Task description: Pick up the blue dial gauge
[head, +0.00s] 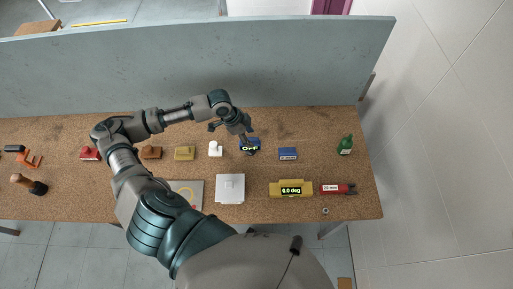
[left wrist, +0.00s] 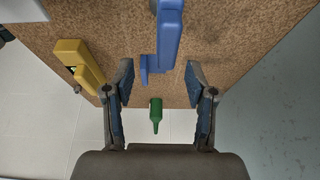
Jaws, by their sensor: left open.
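The blue dial gauge (head: 250,147) appears to be the dark blue block with a black display and light lettering, near the middle of the table in the head view. My left gripper (head: 240,128) hangs just behind it and partly overlaps it. The gripper also shows in the left wrist view (left wrist: 158,82), its two fingers spread with nothing between the tips. A long blue object (left wrist: 168,32) lies ahead of the fingers there; I cannot tell if it is the gauge or the neighbouring blue block. My right gripper is not in view.
A blue block (head: 287,154) lies right of the gauge, a white object (head: 215,149) left. A yellow level (head: 291,189), red tool (head: 338,189) and light grey box (head: 230,188) are nearer. A grey partition (head: 200,65) runs behind the table.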

